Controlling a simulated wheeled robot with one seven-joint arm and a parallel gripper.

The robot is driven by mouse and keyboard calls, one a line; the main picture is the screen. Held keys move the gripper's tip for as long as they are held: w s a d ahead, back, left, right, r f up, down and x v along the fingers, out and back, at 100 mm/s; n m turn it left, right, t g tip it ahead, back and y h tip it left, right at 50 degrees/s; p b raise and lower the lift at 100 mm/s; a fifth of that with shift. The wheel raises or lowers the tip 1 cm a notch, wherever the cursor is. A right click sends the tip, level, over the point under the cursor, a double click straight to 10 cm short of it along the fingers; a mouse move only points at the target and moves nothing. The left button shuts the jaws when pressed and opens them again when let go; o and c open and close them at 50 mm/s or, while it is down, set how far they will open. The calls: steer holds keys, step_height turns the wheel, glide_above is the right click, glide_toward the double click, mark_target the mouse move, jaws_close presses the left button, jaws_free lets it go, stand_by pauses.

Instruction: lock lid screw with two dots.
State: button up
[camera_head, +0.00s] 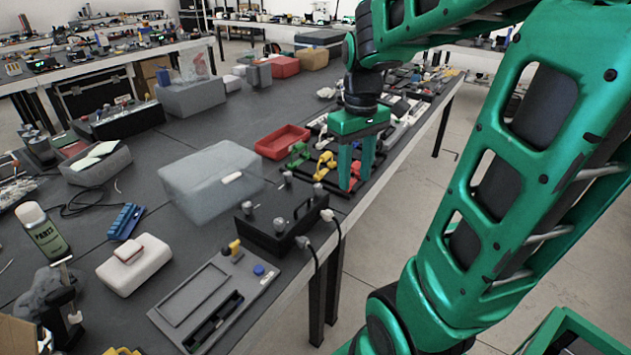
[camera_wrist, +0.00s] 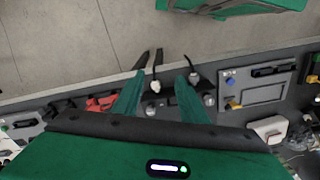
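A black box (camera_head: 283,222) with several silver screw knobs on its top stands at the near right edge of the table. One silver knob (camera_head: 280,225) is at its front; dots on the knobs are too small to make out. My green gripper (camera_head: 355,180) is open and empty, above the table edge and up and right of the box in the head view. In the wrist view, my gripper's (camera_wrist: 160,76) two fingers are spread. The black box (camera_wrist: 172,98) shows between and beyond them, partly hidden, with a silver knob (camera_wrist: 209,100) by the right finger.
A red tray (camera_head: 283,141) and yellow and green clamps (camera_head: 325,163) lie beyond.

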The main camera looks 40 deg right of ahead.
mark_target(318, 185)
steer(key=w+n, duration=0.7)
steer(key=w, duration=0.8)
steer(key=f, duration=1.1)
steer(key=shift+s+d+f, duration=0.15)
steer(key=shift+d, duration=0.25)
